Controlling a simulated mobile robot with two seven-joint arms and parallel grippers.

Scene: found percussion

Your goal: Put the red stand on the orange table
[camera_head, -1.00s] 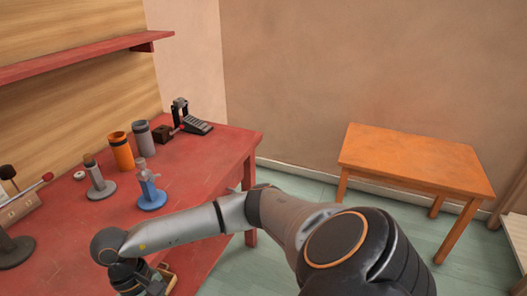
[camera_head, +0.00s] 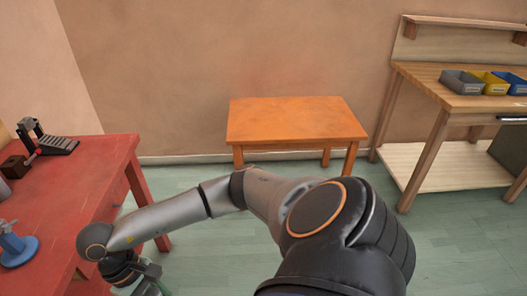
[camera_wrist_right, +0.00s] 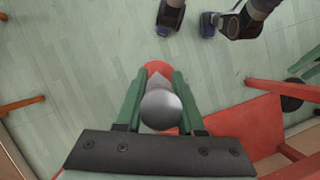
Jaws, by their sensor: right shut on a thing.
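The red stand (camera_wrist_right: 157,69) shows in the right wrist view as a red round base with a silver, round-topped post (camera_wrist_right: 161,106). My right gripper (camera_wrist_right: 159,88) is shut on it, with a green finger on each side of the post. In the head view my right gripper (camera_head: 145,284) is at the bottom edge, beside the red table, and the stand cannot be made out there. The orange table (camera_head: 295,121) stands against the back wall, its visible top bare, beyond my right arm. My left gripper is not in view.
The red table (camera_head: 70,200) is at left, with a blue stand (camera_head: 18,248) and a black device (camera_head: 58,146) on it. A wooden workbench (camera_head: 440,92) with bins stands at right. Green floor (camera_head: 200,250) lies open between.

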